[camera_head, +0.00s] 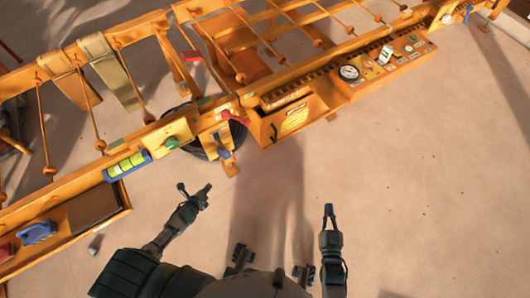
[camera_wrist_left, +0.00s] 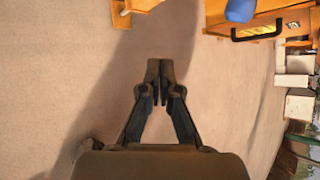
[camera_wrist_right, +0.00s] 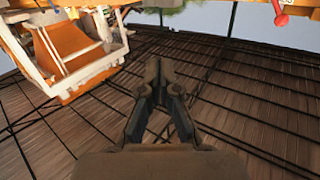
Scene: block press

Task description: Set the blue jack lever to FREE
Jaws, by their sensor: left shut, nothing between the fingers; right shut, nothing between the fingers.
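A blue lever handle (camera_head: 224,154) sits low on an orange-and-cream bracket (camera_head: 209,128) at the middle of the orange frame in the head view. Its setting marks are too small to read. A rounded blue part (camera_wrist_left: 240,10) shows at the top edge of the left wrist view; I cannot tell surely that it is the same handle. My left gripper (camera_head: 207,189) is shut and empty, below and left of the blue handle, apart from it. My right gripper (camera_head: 328,208) is shut and empty over bare floor, further right and well away from the handle.
A red handle (camera_head: 235,117) is just above the blue one. An orange box (camera_head: 290,121) stands right of it, then a gauge panel (camera_head: 349,72). A green knob (camera_head: 172,144) and a level vial (camera_head: 127,165) lie left. Floor between my grippers is clear.

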